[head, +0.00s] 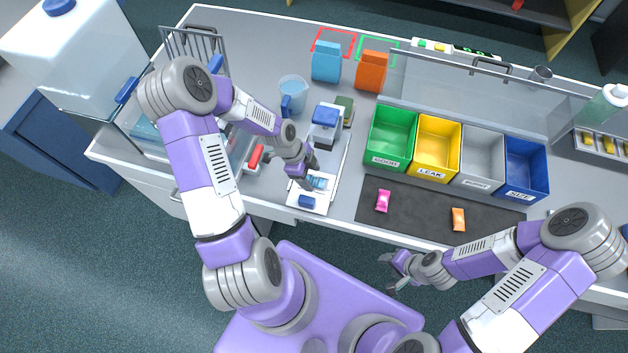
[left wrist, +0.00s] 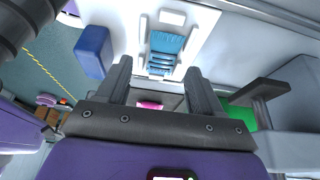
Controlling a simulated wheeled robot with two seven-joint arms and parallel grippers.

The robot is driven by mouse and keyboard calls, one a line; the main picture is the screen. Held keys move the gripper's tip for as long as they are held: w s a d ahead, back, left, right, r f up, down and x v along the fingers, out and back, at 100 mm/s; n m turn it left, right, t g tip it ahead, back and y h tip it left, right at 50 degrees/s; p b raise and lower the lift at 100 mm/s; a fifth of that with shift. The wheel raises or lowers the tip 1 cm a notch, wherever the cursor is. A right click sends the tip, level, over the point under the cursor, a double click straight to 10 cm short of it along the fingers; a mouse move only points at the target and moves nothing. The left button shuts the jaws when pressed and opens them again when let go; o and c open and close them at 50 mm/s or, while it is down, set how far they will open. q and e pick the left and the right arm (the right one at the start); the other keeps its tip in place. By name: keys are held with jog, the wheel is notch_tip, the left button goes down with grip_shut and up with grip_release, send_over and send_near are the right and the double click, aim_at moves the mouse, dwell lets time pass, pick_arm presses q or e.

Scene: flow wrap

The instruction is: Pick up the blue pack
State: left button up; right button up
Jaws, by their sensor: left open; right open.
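The blue pack (head: 319,183) is light blue and lies on a white plate at the front of the bench. In the left wrist view the blue pack (left wrist: 166,45) sits in a white holder, just beyond and between my fingertips. My left gripper (head: 306,180) is open and right at the pack, partly covering it in the head view. In the left wrist view the fingers of my left gripper (left wrist: 158,68) are spread with nothing between them. I cannot tell its height above the pack. My right gripper (head: 391,275) is open and empty, in front of the bench.
A dark blue block (head: 307,202) lies close in front of the pack. A machine with a blue top (head: 325,117) stands behind. A pink pack (head: 383,201) and an orange pack (head: 458,219) lie on the dark mat (head: 420,217). Green (head: 388,139), yellow, grey and blue bins stand behind it.

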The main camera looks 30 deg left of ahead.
aim_at(313, 180)
pick_arm(q)
jog(key=shift+x, duration=0.75)
jog(key=shift+w+d+f, duration=0.1)
jog(key=shift+d+f, duration=0.05)
jog(key=shift+f, duration=0.15)
jog(key=c, duration=1.2)
notch_tip(313, 180, up, 10)
jog(key=p, duration=0.1)
